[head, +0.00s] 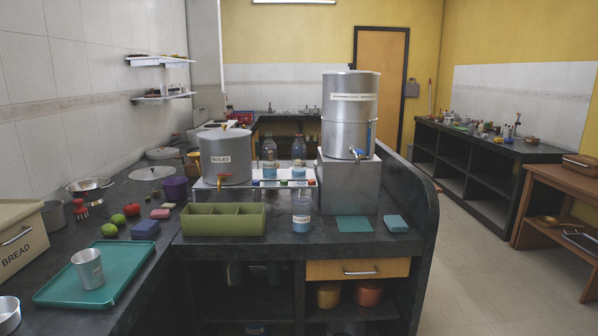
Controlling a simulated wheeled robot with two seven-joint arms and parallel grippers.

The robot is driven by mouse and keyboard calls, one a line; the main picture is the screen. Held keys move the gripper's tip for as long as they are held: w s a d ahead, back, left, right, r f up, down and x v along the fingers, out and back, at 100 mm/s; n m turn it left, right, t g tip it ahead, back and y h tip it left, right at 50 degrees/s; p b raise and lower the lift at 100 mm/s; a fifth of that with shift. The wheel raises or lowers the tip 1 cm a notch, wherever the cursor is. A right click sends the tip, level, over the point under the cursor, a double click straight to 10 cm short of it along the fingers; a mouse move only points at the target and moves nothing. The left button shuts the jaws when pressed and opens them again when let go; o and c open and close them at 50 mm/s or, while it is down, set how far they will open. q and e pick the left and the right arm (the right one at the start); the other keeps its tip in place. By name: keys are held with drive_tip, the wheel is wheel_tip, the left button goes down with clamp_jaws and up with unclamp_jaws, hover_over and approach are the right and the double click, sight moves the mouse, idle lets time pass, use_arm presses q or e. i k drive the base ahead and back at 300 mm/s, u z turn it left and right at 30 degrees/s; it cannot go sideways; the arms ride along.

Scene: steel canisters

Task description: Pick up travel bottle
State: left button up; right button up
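A small clear bottle with blue liquid and a pale label (301,217), which looks like the travel bottle, stands upright on the dark counter. It is between the green divided box (222,222) and the steel stand on the right. Its label is too small to read. Neither of my grippers shows in the head view.
A grey "BOILED" canister (224,160) and a tall steel dispenser (350,110) with taps stand behind. A teal cloth (354,224) and blue sponge (396,223) lie right. A teal tray (110,280) with a metal cup (88,268) is at left. Counter in front of the bottle is clear.

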sight(298, 150)
drive_tip(key=z, duration=0.9)
drive_tip(key=i, duration=1.5)
drive_tip(key=u, duration=1.95)
